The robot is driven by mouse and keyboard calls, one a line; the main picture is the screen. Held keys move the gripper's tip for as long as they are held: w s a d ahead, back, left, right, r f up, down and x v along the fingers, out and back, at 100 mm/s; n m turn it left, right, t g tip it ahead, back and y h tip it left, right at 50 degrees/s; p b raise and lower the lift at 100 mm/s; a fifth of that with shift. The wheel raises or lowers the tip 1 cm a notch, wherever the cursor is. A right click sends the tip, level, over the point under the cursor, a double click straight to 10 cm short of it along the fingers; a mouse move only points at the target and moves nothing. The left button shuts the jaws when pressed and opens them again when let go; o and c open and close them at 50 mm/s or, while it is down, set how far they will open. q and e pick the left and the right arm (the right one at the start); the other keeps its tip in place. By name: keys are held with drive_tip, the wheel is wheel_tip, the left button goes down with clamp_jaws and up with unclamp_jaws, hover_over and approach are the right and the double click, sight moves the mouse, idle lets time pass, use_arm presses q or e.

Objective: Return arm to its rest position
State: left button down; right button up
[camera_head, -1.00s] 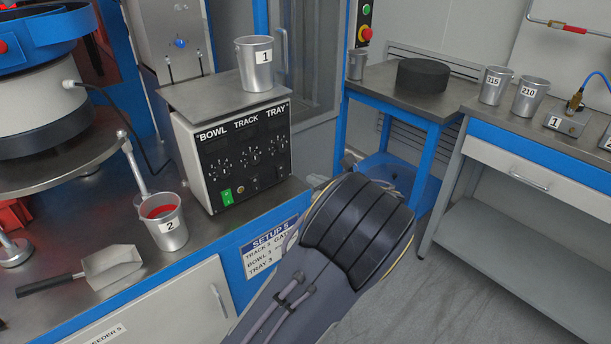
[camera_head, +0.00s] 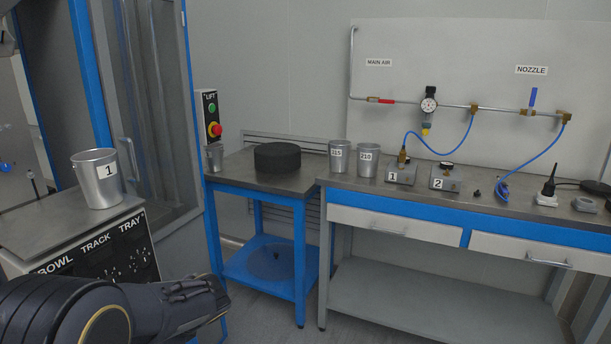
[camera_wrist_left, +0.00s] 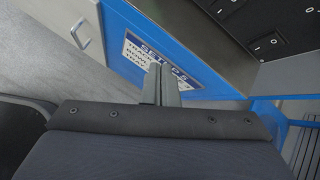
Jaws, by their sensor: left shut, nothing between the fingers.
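My left arm (camera_head: 110,312) shows as a dark, ribbed limb across the lower left of the head view, in front of the control box. Its gripper is outside that view. In the left wrist view my left gripper (camera_wrist_left: 161,78) is shut and empty, its two grey fingers together. My right gripper is in neither current view.
Metal cup 1 (camera_head: 98,178) stands on the control box (camera_head: 125,255), beside my arm. A blue-framed side table (camera_head: 230,176) holds a black disc (camera_head: 277,157). The long workbench (camera_head: 400,210) is at right. Grey floor between is clear.

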use_arm(q)
drive_tip(key=s+d+r+n+t+h, duration=0.2)
drive_tip(key=s+d+n+h, duration=0.4)
drive_tip(key=s+n, duration=0.45)
drive_tip(key=s+d+r+n+t+h, duration=0.25)
drive_tip(key=s+d+n+h, duration=0.4)
drive_tip(key=s, duration=0.75)
wheel_tip(320, 180, up, 18)
drive_tip(key=p, duration=1.7)
drive_tip(key=shift+a+f, duration=0.2)
drive_tip(key=shift+a, duration=0.05)
drive_tip(key=shift+g, duration=0.25)
